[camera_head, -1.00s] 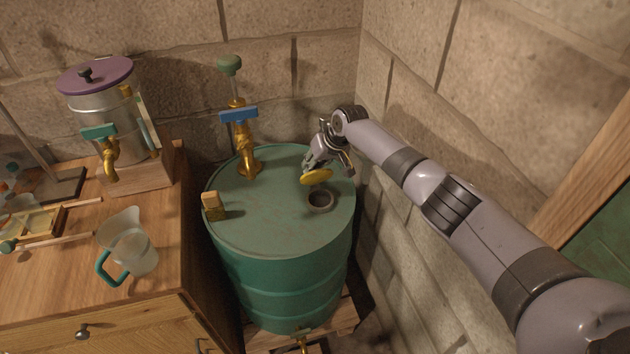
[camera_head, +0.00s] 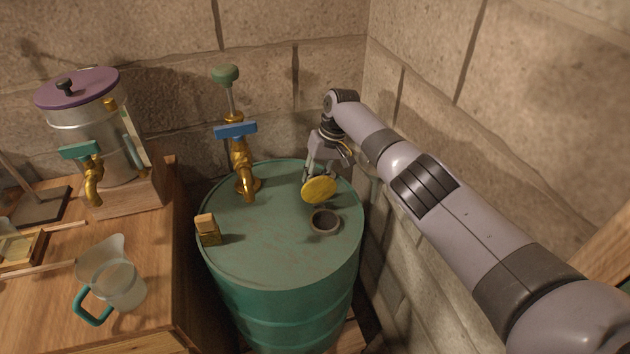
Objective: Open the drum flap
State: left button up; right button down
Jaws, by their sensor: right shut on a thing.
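The green drum (camera_head: 265,250) stands in the corner between the two block walls. A round dark opening (camera_head: 325,222) shows on the right part of its top. The yellow round flap (camera_head: 319,188) stands tilted up behind this opening, which is uncovered. My right gripper (camera_head: 314,172) reaches over from the right and is shut at the flap, on its far side. The flap hides part of the fingertips. My left gripper is not in view.
A brass tap with a blue handle (camera_head: 236,130) stands at the drum's back, and a small wood-and-brass block (camera_head: 207,230) sits at its left. The wooden cabinet (camera_head: 150,250) at left holds a jug (camera_head: 118,280) and a metal urn (camera_head: 95,130). The right wall is close to my arm.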

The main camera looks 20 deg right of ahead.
jog(key=shift+r, duration=0.1)
jog(key=c, duration=1.4)
grip_release()
jog(key=shift+o, duration=0.3)
jog(key=v, duration=1.2)
